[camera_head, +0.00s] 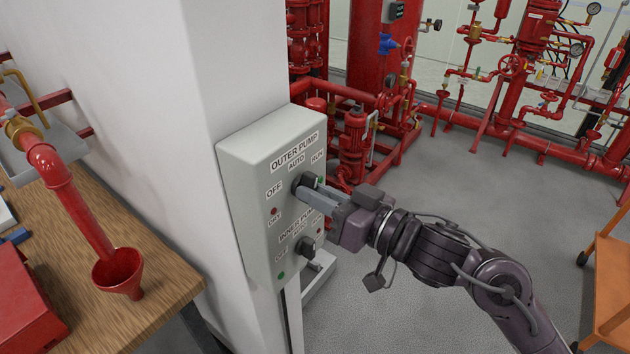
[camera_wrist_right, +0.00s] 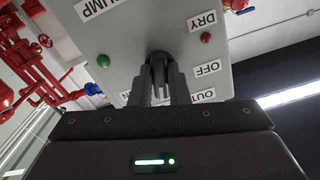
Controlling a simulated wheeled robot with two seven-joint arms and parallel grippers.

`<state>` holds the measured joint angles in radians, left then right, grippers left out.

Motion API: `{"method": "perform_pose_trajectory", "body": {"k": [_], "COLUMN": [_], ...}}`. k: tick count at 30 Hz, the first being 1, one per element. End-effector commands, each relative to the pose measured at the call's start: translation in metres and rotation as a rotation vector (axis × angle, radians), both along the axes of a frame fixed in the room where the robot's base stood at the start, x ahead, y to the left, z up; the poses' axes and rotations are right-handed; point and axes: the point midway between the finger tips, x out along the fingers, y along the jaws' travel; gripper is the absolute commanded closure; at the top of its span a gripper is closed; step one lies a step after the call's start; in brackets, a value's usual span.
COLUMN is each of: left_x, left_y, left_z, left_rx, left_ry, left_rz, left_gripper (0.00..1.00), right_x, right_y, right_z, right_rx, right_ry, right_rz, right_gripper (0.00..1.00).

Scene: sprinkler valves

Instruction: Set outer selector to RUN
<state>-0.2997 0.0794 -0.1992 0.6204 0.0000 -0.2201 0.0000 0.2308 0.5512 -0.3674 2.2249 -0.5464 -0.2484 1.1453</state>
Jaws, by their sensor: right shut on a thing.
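A grey control box (camera_head: 243,170) is mounted on the white pillar. Its upper part reads OUTER PUMP, with OFF, AUTO and RUN labels around a black outer selector knob (camera_head: 303,180). My right gripper (camera_head: 309,193) reaches in from the right and is shut on this knob. In the right wrist view, the two fingers (camera_wrist_right: 161,88) sit on either side of the knob (camera_wrist_right: 159,60). The fingers partly cover the knob, so I cannot tell which label it points to. My left gripper is out of view.
The black inner selector knob (camera_head: 305,247) sits just below on the same box. A wooden table (camera_head: 130,315) with a red funnel pipe (camera_head: 75,200) stands at the left. Red pumps and piping (camera_head: 355,145) stand behind. Grey floor is open at the right, beside an orange cart (camera_head: 607,285).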

Motion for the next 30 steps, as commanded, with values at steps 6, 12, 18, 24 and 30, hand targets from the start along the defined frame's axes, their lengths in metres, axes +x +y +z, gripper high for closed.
{"method": "perform_pose_trajectory", "body": {"k": [6,12,18,24,30], "left_x": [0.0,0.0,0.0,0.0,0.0], "left_y": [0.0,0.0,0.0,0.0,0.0], "left_z": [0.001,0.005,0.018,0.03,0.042], "left_rx": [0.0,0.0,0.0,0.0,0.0], "left_ry": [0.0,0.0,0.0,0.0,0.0], "left_rz": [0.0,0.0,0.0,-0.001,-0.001], "left_gripper": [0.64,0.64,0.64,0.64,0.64], "right_x": [0.0,0.0,0.0,0.0,0.0], "right_y": [0.0,0.0,0.0,0.0,0.0], "right_z": [0.0,0.002,0.003,0.003,0.003], "right_rx": [0.005,0.013,0.049,0.088,0.126], "right_ry": [0.004,0.016,0.069,0.121,0.172], "right_rz": [-0.001,0.0,-0.001,0.0,-0.001], "right_gripper": [1.0,1.0,1.0,1.0,1.0]}}
